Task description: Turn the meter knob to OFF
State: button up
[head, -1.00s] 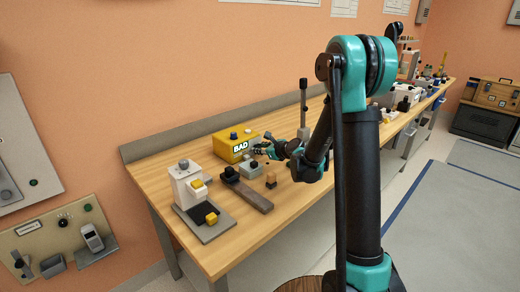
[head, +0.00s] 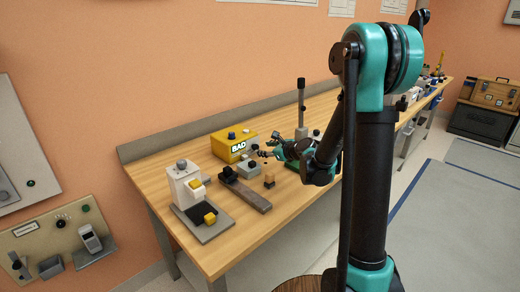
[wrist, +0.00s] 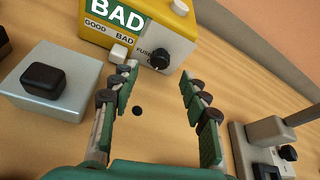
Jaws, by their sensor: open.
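The meter is a yellow box (head: 232,146) on the bench with a green BAD display; it fills the top of the wrist view (wrist: 180,25). Its black knob (wrist: 161,59) is on the front face, right of a white button (wrist: 119,53). A FUSE label is beside the knob; other lettering there is partly hidden, and I cannot tell the knob's setting. My gripper (wrist: 158,72) is open and empty, its fingers apart on either side of the knob's line and short of it. In the head view my gripper (head: 263,151) is just right of the meter.
A grey box with a black button (wrist: 45,82) is left of my fingers. A grey fixture (wrist: 265,145) with a post is at right. A dark bar (head: 245,193) and a white stand (head: 187,188) are on the bench's near part.

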jog(key=v, duration=0.6)
jog(key=shift+s, duration=0.1)
jog(key=shift+d, duration=0.1)
